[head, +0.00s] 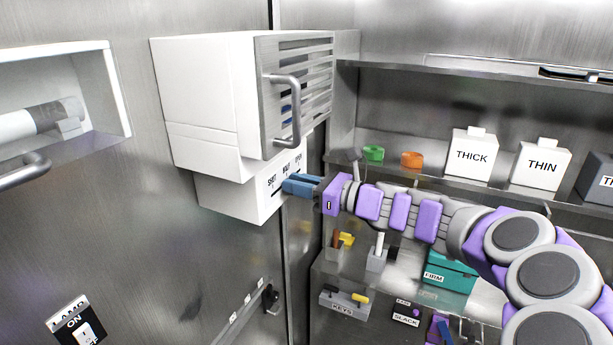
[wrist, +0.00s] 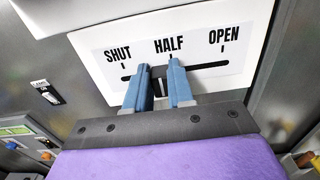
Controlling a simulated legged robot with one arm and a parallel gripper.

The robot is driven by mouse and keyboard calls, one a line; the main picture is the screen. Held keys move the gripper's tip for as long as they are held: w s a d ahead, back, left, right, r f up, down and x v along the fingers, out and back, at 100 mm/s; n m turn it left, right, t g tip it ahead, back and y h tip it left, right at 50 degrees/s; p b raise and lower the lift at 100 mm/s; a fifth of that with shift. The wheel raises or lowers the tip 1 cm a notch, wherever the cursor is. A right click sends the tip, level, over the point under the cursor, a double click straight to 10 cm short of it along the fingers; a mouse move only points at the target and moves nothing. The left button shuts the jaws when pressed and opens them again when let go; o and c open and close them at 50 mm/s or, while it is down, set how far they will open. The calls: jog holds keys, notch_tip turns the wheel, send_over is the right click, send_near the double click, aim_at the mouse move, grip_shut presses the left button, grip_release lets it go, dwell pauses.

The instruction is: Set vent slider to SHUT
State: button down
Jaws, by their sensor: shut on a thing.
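The vent slider panel is a white plate (wrist: 255,62) with the labels SHUT, HALF and OPEN from left to right in the wrist view. A dark slot (wrist: 215,66) runs below the labels. My gripper (wrist: 160,85) has its two blue fingers at the slot, shut on the slider knob (wrist: 158,72), which shows dark between them. The knob stands at or slightly left of the HALF mark. In the head view my gripper (head: 300,184) reaches the label face of the white vent box (head: 233,198), and its fingers hide part of that face.
A louvred vent cover (head: 262,110) with a metal handle (head: 293,115) juts out just above my gripper. Shelves at the right hold boxes marked THICK (head: 473,156) and THIN (head: 541,168). A lamp switch (head: 82,325) is at the lower left.

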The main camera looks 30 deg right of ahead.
aim_at(272, 191)
jog(key=s+a, duration=0.1)
jog(key=a, duration=0.1)
jog(key=s+a, duration=0.1)
jog(key=s, duration=0.1)
jog(key=shift+a, duration=0.4)
jog(key=shift+w, duration=0.1)
jog(key=c, duration=1)
grip_release()
jog(key=shift+a, duration=0.15)
jog(key=shift+o, duration=0.2)
jog(key=shift+s+d, duration=0.4)
jog(key=shift+d, duration=0.15)
jog(key=v, duration=1.6)
jog(key=shift+b, duration=0.3)
